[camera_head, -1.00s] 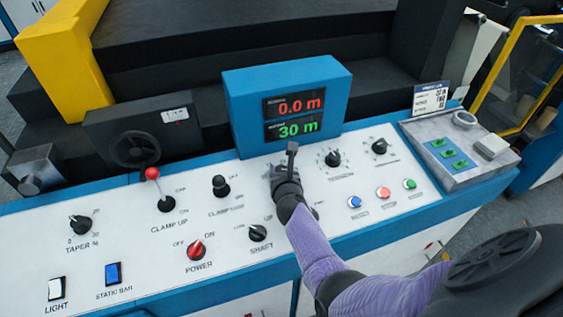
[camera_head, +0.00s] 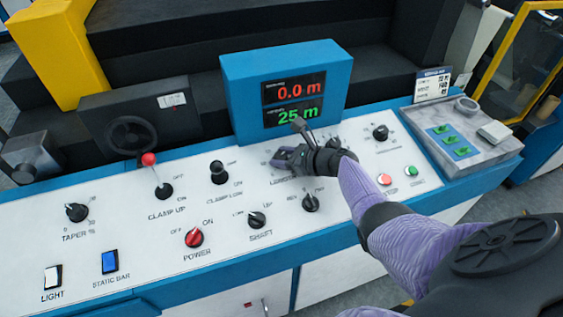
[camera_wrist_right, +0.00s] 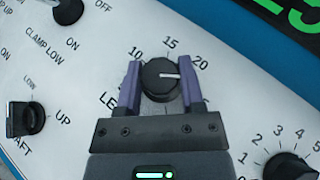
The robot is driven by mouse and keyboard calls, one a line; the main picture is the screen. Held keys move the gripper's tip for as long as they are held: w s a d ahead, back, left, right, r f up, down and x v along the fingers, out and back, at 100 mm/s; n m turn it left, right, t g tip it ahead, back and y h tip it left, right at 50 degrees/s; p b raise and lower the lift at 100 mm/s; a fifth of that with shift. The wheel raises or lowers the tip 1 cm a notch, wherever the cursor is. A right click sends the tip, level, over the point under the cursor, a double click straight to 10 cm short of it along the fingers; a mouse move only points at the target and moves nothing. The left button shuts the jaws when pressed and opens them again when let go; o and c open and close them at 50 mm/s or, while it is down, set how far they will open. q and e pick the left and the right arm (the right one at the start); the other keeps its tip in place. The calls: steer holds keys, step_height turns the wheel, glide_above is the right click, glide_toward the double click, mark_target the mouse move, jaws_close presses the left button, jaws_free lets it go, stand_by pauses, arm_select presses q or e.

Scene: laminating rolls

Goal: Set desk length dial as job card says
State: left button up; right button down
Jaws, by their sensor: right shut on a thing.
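The desk's LENGTH dial (camera_wrist_right: 163,80) is a black knob with a white pointer. In the right wrist view it sits between the two purple fingers of my right gripper (camera_wrist_right: 160,74), shut on it. Marks 10, 15 and 20 show above it, and the pointer lies toward the right. In the head view my right gripper (camera_head: 288,157) reaches in from the right and mostly hides the dial. The display (camera_head: 292,97) reads 0.0 m in red and 25 m in green. The job card (camera_head: 432,84) stands at the right; its text is too small to read.
Close by are the SHAFT knob (camera_head: 257,220), another black knob (camera_head: 310,203) and a knob at the right (camera_head: 380,132). Red (camera_head: 384,179) and green (camera_head: 411,171) buttons lie near my forearm. A grey tray (camera_head: 418,117) with small green pieces sits at the desk's right end.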

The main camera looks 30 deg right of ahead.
steer(key=n+g+y+b, duration=0.1)
steer(key=n+y+b, duration=0.1)
steer(key=b, duration=0.1)
steer(key=f+n+g+y+b, duration=0.1)
steer(key=n+g+b, duration=0.1)
steer(key=b, duration=0.1)
steer(key=shift+s+n+y, duration=0.1)
steer(key=shift+n+y, duration=0.2)
steer(key=shift+y, duration=0.1)
steer(key=shift+r+n+g+y+b, duration=0.15)
steer(key=shift+n+g+y+b, duration=0.15)
steer(key=shift+n+g+b, duration=0.65)
steer(key=shift+c, duration=1.4)
jaws_free()
steer(key=shift+o, duration=0.3)
steer(key=shift+s+r, duration=0.15)
steer(key=shift+w, duration=0.3)
